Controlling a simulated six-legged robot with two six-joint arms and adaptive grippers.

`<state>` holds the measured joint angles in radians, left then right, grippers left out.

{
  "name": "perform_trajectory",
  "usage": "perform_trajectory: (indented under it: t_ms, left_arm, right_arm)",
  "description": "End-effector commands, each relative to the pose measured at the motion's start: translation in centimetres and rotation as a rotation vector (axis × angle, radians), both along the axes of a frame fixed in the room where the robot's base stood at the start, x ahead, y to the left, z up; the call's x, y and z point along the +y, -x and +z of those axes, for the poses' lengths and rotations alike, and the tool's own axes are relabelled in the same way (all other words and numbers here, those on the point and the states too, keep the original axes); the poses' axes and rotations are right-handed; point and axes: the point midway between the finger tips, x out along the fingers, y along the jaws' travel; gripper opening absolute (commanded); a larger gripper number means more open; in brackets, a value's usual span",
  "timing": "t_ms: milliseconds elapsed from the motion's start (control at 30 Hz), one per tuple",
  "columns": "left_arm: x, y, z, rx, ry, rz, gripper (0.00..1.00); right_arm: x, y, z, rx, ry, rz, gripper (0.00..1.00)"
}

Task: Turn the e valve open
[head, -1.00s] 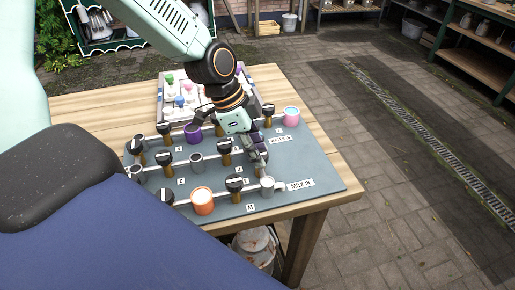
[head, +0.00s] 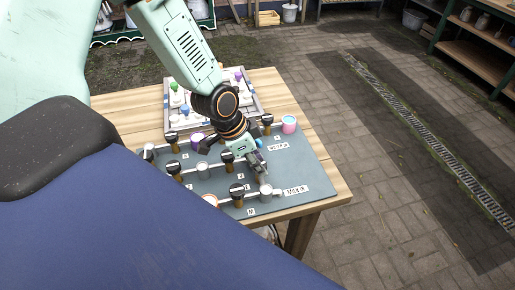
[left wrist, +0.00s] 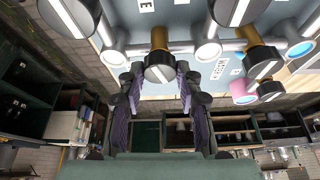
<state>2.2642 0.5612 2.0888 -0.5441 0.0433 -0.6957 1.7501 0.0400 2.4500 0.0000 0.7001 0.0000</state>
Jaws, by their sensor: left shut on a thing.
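The grey-blue valve board (head: 305,165) lies on the wooden table with several black-topped valve knobs on pipes. My left gripper (head: 259,166) is down at the board's right part. In the left wrist view, my left gripper (left wrist: 159,80) has its two fingers around a black valve knob (left wrist: 160,68) with a white bar and a brass stem. An E label (left wrist: 147,5) shows above this knob there. In the head view the held knob is mostly hidden by the gripper. My right gripper is out of view.
Neighbouring knobs (left wrist: 262,60) and (left wrist: 70,15) stand close by on the pipes. A tray of coloured pegs (head: 258,95) lies behind the board. The paving to the right is clear.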

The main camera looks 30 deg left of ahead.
Motion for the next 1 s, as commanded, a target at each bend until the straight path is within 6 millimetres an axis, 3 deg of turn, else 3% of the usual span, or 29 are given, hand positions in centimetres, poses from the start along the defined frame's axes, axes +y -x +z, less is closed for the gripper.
perform_trajectory:
  t_ms: [33, 100, 400, 700, 1000]
  left_arm:
    - [0.0, 0.3, 0.5, 0.010, -0.002, 0.019, 0.04]
    - [-0.1, 0.3, 0.5, 0.009, -0.001, 0.052, 0.03]
    - [-0.2, 0.4, 0.3, 0.007, 0.000, 0.197, 0.03]
    - [-0.4, 0.4, 0.1, 0.006, -0.002, 0.420, 0.03]
    - [-0.5, 0.4, 0.0, 0.002, -0.003, 0.706, 0.03]
  right_arm:
    - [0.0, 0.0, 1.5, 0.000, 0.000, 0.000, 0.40]
    - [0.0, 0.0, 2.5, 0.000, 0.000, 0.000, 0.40]
    - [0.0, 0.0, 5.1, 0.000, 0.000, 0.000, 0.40]
    - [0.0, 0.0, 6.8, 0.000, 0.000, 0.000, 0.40]
    - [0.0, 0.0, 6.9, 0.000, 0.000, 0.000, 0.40]
